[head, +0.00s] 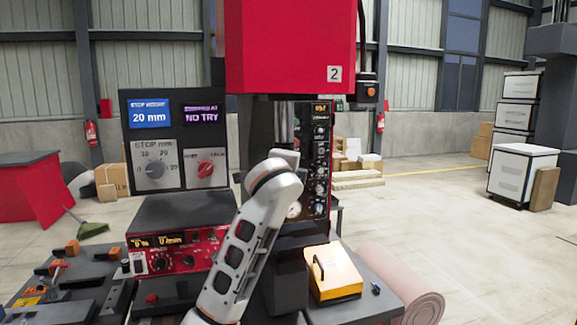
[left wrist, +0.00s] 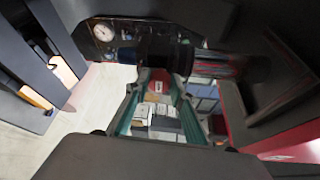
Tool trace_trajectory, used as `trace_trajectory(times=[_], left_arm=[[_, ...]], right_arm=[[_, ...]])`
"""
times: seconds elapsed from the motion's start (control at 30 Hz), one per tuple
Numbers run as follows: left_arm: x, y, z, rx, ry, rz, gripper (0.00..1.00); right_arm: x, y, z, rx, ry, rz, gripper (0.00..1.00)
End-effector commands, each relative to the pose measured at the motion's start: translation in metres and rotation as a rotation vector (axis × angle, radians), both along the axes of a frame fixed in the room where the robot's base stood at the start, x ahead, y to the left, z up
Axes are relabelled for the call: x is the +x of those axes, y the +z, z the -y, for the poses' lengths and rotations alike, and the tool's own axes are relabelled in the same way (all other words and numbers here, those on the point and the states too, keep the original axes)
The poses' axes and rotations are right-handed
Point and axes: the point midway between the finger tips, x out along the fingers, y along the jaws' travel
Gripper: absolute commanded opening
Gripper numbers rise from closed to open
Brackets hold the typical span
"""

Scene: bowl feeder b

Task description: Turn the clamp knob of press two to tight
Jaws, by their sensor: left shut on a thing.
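Press two is a tall red machine (head: 290,45) with a "2" plate, in the middle of the head view. My left arm reaches up to it, and its wrist covers part of the press. The left gripper itself is hidden there. In the left wrist view my left gripper (left wrist: 161,80) has its fingers closed in around a dark piece (left wrist: 160,53), which I take to be the clamp knob. The piece sits beside a dark horizontal cylinder (left wrist: 230,64). Its markings and turn position cannot be read. My right gripper is not in view.
Left of the press, a dark panel (head: 178,110) reads "20 mm" and "NO TRY", with a grey stop knob (head: 153,170) and a red knob (head: 205,168). A yellow box with a handle (head: 336,282) and a pink roll (head: 412,290) are at front right.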

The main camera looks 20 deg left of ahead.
Motion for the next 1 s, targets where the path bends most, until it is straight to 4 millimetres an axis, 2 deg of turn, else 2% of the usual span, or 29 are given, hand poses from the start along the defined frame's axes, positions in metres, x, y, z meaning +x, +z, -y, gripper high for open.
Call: trace_trajectory(times=[0.37, 0.4, 0.47, 0.83, 1.0], left_arm=[[0.000, 0.000, 0.000, 0.006, 0.001, -0.003, 0.02], [0.000, 0.000, 0.000, 0.006, 0.001, -0.003, 0.26], [0.000, 0.000, 0.000, 0.005, 0.001, -0.002, 0.40], [-0.001, 0.000, 0.000, 0.004, 0.000, -0.002, 0.40], [-0.017, 0.003, 0.005, 0.002, -0.002, 0.000, 0.40]], right_arm=[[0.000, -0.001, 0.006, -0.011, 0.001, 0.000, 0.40], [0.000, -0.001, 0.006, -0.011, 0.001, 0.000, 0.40], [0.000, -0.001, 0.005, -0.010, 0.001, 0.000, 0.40], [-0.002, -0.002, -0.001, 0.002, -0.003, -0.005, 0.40], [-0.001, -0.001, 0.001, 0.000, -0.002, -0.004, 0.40]])
